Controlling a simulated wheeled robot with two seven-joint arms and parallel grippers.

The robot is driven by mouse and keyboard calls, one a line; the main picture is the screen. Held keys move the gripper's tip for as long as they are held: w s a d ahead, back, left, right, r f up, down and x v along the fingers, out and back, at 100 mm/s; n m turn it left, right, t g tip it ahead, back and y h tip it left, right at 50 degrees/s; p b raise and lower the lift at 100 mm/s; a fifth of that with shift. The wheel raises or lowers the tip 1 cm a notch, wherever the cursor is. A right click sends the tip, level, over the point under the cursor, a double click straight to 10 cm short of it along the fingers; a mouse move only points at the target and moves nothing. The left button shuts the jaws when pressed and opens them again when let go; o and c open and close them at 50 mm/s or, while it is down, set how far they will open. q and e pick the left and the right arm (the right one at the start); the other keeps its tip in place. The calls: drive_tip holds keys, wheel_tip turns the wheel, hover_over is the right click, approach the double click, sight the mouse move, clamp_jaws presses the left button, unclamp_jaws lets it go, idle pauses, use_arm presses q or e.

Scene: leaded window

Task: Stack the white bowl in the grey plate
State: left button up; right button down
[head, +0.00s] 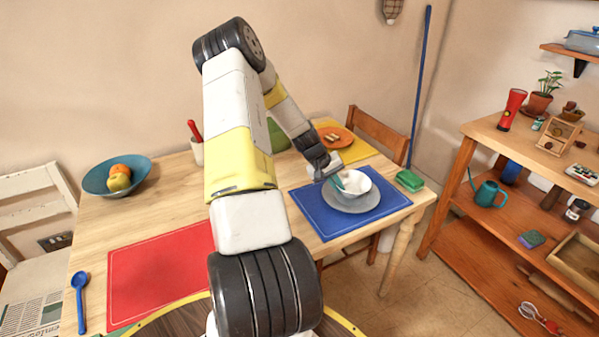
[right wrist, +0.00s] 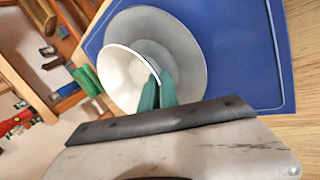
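The white bowl (head: 357,181) is at the grey plate (head: 349,205) on the right side of the table, over the plate's middle. In the right wrist view the bowl (right wrist: 122,75) overlaps part of the plate (right wrist: 190,72). My right gripper (head: 337,180) reaches down to the bowl's near-left rim. Its teal fingertips (right wrist: 158,90) sit on either side of the rim and look closed on the bowl wall. I cannot tell whether the bowl's base touches the plate. My left gripper is not in view.
The plate lies on a blue placemat (head: 313,211). An orange plate (head: 334,137) lies behind on a yellow mat. A blue fruit bowl (head: 97,182), red mat (head: 150,275) and blue spoon (head: 80,300) are at left.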

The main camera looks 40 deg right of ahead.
drive_tip(key=shift+f, duration=0.35)
drive_tip(key=shift+f, duration=0.2)
drive_tip(key=c, duration=1.6)
unclamp_jaws()
